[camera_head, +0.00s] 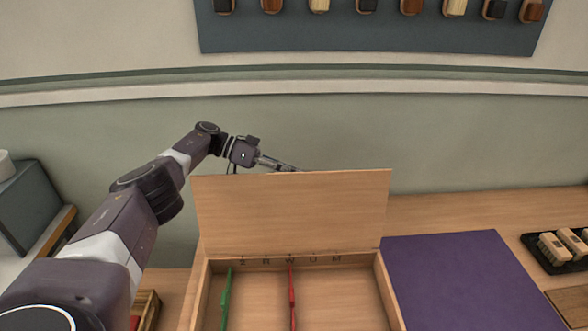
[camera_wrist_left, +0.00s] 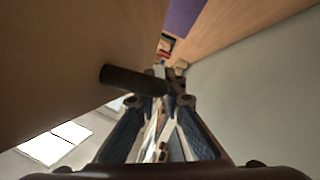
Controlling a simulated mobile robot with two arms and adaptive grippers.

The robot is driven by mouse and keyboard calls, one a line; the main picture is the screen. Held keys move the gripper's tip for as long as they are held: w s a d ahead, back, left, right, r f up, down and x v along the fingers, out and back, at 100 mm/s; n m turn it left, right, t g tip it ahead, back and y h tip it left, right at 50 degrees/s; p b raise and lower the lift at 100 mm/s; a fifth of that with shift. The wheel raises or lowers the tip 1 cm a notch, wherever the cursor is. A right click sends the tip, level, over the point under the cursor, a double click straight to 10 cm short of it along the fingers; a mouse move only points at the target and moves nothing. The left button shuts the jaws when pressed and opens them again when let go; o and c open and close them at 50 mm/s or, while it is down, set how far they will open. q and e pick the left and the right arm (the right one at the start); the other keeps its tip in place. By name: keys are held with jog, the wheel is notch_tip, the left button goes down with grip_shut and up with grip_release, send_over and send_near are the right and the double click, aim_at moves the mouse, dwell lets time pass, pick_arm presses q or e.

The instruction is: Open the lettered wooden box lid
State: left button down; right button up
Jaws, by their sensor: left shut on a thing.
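The wooden box (camera_head: 203,290) stands on the table with its lid (camera_head: 290,212) raised nearly upright at the back edge. Letters (camera_head: 290,261) run along the box's inner back edge, below the lid. My left gripper (camera_head: 285,167) reaches behind the lid near its top edge, with its fingertips partly hidden by the lid. In the left wrist view, a dark round handle (camera_wrist_left: 128,80) sticks out from the wooden lid face (camera_wrist_left: 70,55). My left gripper (camera_wrist_left: 168,88) is shut on this handle. My right gripper is not in view.
A green strip (camera_head: 226,298) and a red strip (camera_head: 292,297) lie inside the box. A purple mat (camera_head: 465,280) lies to the right, with a black tray (camera_head: 550,262) of wooden blocks beyond it. A green wall (camera_head: 400,140) rises behind the table.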

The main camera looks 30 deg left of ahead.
pick_arm(q)
jog(key=shift+s+d+f, duration=0.1)
jog(key=shift+s+f, duration=0.05)
jog(key=shift+f, duration=0.05)
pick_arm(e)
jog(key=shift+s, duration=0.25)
pick_arm(q)
jog(key=c, duration=2.3)
grip_release()
jog(key=shift+r, duration=0.3)
notch_tip(320, 180, up, 9)
jog(key=shift+r, duration=0.2)
